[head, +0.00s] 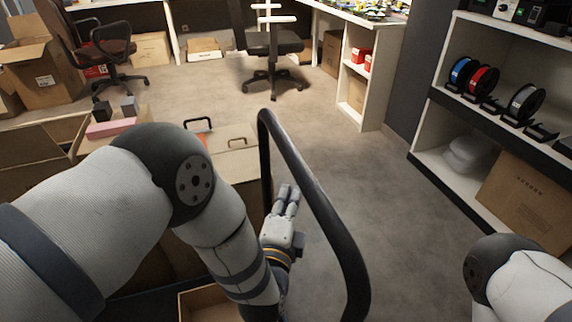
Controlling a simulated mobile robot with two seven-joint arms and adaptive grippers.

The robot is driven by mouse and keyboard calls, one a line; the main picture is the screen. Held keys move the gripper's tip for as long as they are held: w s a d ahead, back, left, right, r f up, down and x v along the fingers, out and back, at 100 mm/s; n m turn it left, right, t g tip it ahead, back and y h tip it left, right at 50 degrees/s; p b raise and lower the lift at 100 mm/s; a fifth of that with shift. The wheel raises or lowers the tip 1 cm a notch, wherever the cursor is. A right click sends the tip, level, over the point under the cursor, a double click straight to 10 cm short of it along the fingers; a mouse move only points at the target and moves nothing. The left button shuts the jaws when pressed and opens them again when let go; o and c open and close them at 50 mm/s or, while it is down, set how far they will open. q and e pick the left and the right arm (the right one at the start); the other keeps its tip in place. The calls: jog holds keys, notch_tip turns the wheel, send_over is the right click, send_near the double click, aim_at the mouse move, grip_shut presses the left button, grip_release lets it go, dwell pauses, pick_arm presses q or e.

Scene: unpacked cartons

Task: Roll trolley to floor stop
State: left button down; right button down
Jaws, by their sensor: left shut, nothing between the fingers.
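The trolley shows by its dark tubular handle (318,190), which rises in front of me and bends down at the right. Cartons stand beside the handle on its left; my left arm hides much of them and of the trolley's deck. My left gripper (290,192) is at the handle, seen between its two uprights, with its fingers together and pointing away from me. I cannot tell whether it touches the bar. My right arm shows only at the lower right edge; its gripper is out of view. I cannot make out a floor stop.
Open grey carpet (345,165) lies beyond the handle. A shelf unit (425,165) with spools stands on the right. A white desk unit (370,105) and an office chair (270,45) are farther back. An open carton (50,80) and another chair (95,45) are at the left.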

pick_arm(q)
jog(key=shift+s, duration=0.1)
pick_arm(e)
jog(key=shift+s, duration=0.1)
